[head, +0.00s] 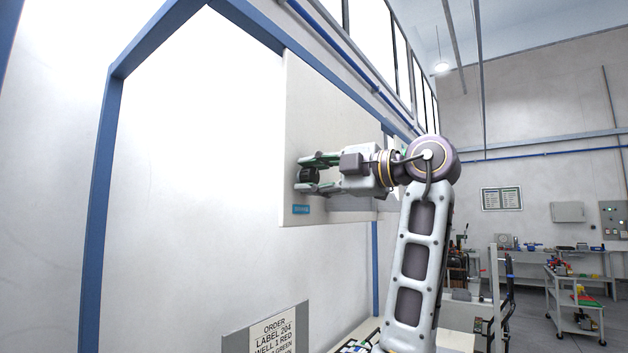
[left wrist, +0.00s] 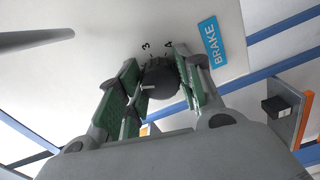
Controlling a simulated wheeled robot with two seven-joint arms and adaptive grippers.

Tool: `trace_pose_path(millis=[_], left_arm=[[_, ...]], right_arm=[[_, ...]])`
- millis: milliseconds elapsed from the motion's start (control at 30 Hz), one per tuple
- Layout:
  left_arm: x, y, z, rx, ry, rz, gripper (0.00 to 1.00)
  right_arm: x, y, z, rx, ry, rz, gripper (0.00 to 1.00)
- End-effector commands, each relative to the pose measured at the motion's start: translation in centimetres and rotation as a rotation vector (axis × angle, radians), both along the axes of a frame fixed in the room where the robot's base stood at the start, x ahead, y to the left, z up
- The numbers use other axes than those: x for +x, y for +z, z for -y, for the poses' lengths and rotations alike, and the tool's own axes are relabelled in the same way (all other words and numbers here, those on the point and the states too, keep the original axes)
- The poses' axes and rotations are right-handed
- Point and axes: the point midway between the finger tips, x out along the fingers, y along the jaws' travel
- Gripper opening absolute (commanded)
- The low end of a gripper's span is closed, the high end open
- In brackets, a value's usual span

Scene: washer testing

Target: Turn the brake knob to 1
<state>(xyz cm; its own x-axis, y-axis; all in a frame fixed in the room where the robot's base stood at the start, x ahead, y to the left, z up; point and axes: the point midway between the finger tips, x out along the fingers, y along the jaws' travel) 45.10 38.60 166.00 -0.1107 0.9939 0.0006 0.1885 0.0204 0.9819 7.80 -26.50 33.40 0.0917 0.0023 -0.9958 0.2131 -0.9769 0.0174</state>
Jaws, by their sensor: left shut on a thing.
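The black round brake knob (head: 309,175) sits on a white panel (head: 335,110) mounted on the wall. My left gripper (head: 311,174) is shut on the knob, with green-padded fingers on either side of it. In the left wrist view, the knob (left wrist: 158,80) shows between the fingers of the left gripper (left wrist: 160,88), with a short white mark (left wrist: 148,87) on its side. Digits that look like 3 and 4 are printed beside it. Other digits are hidden by the fingers. A blue BRAKE label (left wrist: 209,41) is beside the knob. My right gripper is out of view.
A blue-framed white wall section (head: 180,170) is at the left. A sign with order text (head: 276,335) stands below. A workbench (head: 545,252) and a cart (head: 578,305) are far off at the right.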

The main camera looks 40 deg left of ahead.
Motion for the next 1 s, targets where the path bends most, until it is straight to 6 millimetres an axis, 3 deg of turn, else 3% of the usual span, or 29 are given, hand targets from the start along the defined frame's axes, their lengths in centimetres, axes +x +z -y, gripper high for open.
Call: trace_pose_path(millis=[433, 1000], left_arm=[[0.0, -0.1, 0.0, 0.031, 0.0, 0.3, 0.12], [0.0, -0.1, 0.0, 0.042, 0.0, 0.401, 0.12]], right_arm=[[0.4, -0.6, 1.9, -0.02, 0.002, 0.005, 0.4], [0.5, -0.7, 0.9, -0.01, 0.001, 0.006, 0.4]])
